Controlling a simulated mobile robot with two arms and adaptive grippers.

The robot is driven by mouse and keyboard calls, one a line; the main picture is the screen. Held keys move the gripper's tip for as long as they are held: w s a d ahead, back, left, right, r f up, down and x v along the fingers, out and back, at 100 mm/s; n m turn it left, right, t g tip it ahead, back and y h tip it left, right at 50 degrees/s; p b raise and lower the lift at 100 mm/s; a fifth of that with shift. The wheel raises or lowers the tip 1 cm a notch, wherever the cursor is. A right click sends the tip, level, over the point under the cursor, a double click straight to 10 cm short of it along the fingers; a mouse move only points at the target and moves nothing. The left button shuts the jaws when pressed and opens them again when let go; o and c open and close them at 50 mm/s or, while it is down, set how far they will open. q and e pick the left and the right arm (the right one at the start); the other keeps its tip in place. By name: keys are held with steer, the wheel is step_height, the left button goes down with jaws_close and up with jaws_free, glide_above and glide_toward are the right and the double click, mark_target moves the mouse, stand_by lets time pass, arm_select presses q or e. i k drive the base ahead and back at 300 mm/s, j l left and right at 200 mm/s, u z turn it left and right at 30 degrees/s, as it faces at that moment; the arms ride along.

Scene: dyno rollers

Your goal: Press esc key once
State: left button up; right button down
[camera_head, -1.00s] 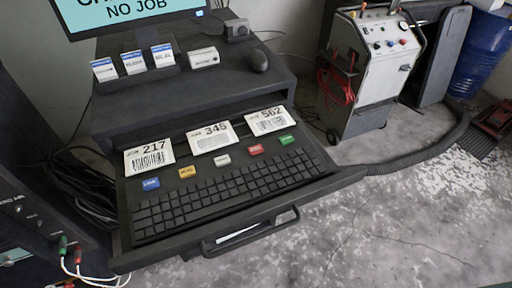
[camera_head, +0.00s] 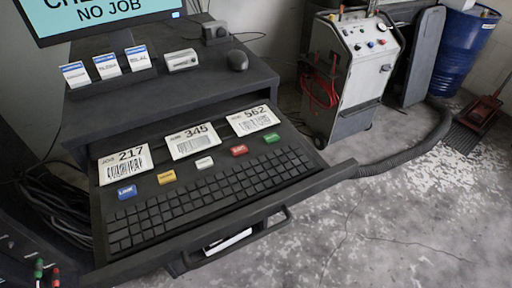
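A dark keyboard (camera_head: 205,200) lies in the pulled-out drawer tray (camera_head: 240,221) of a dark workstation. Key labels are too small to read, so I cannot tell which key is esc. A row of coloured keys runs along its top: blue (camera_head: 127,192), yellow (camera_head: 167,177), white (camera_head: 204,163), red (camera_head: 239,150) and green (camera_head: 272,138). The monitor (camera_head: 100,15) above reads "NO JOB", with its upper line cut off. Neither of my grippers shows in the view.
Cards 217 (camera_head: 125,165), 345 (camera_head: 193,141) and 562 (camera_head: 253,121) lie behind the coloured keys. A mouse (camera_head: 238,60) sits on the upper shelf. A white machine (camera_head: 350,70), a hose (camera_head: 410,157) and a blue drum (camera_head: 462,50) stand right. The floor at front right is clear.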

mark_target(242, 149)
steer(key=j+z, duration=0.45)
steer(key=k+j+z, duration=0.2)
steer(key=j+z, duration=0.2)
steer(key=k+j, duration=0.15)
steer(key=j, duration=0.25)
steer(key=k+j+z, duration=0.1)
steer(key=j, duration=0.25)
steer(key=k+j, duration=0.3)
steer(key=i+j+z, duration=0.05)
steer(key=j, duration=0.05)
